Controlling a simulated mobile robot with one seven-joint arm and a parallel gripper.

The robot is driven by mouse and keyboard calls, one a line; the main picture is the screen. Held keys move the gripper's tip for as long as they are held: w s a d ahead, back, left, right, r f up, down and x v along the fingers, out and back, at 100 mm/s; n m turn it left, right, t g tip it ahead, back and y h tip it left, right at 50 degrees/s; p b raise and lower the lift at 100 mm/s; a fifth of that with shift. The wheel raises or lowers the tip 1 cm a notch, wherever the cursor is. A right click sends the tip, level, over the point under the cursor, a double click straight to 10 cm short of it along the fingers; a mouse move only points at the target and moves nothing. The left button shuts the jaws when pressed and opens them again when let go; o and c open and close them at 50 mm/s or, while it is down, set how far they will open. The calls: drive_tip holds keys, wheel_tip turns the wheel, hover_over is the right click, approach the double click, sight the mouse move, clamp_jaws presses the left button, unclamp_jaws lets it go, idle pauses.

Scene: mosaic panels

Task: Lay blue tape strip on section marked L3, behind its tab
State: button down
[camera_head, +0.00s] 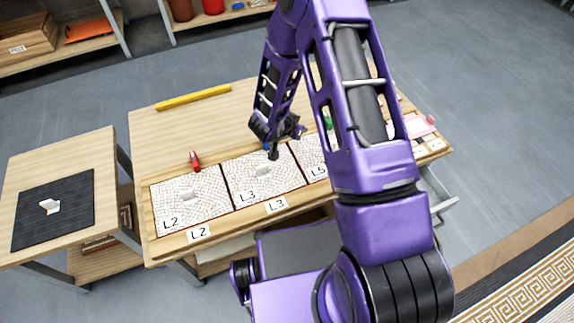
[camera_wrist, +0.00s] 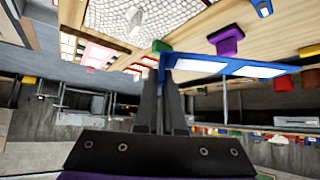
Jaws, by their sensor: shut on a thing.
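The section marked L3 (camera_head: 277,184) is a white mosaic panel in the middle of the row on the wooden table. Its small white tab (camera_head: 262,170) stands up near the middle. My gripper (camera_head: 273,153) is over the back edge of L3, behind the tab, pointing down. In the wrist view my gripper (camera_wrist: 168,80) is shut on one end of the blue tape strip (camera_wrist: 205,58), which reaches out to the right. In the head view only a small bit of blue shows at the fingers; the arm hides the rest. I cannot tell whether the strip touches the panel.
Section L2 (camera_head: 170,212) lies left of L3 and section L5 (camera_head: 312,160) right, partly behind my arm. A red object (camera_head: 195,160) stands behind L2. A yellow bar (camera_head: 193,97) lies at the table's back. A side table with a black mat (camera_head: 70,200) is at left.

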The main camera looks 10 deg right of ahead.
drive_tip(key=s+f+m+g, duration=0.1)
drive_tip(key=s+f+m, duration=0.1)
drive_tip(key=f, duration=0.1)
drive_tip(key=s+a+f+m+g+h, duration=0.1)
drive_tip(key=s+f+m+g, duration=0.1)
drive_tip(key=s+f, duration=0.1)
drive_tip(key=s+a+f+m+g+h+b, duration=0.1)
drive_tip(key=s+f+m, duration=0.1)
drive_tip(key=f, duration=0.3)
drive_tip(key=shift+s+a+f+m+g, duration=0.2)
drive_tip(key=shift+s+m+g, duration=0.1)
drive_tip(key=shift+m, duration=0.1)
drive_tip(key=shift+f+b, duration=0.35)
drive_tip(key=shift+f, duration=1.9)
drive_tip(key=shift+f, duration=0.1)
drive_tip(key=shift+f, duration=0.15)
drive_tip(key=c, duration=1)
unclamp_jaws()
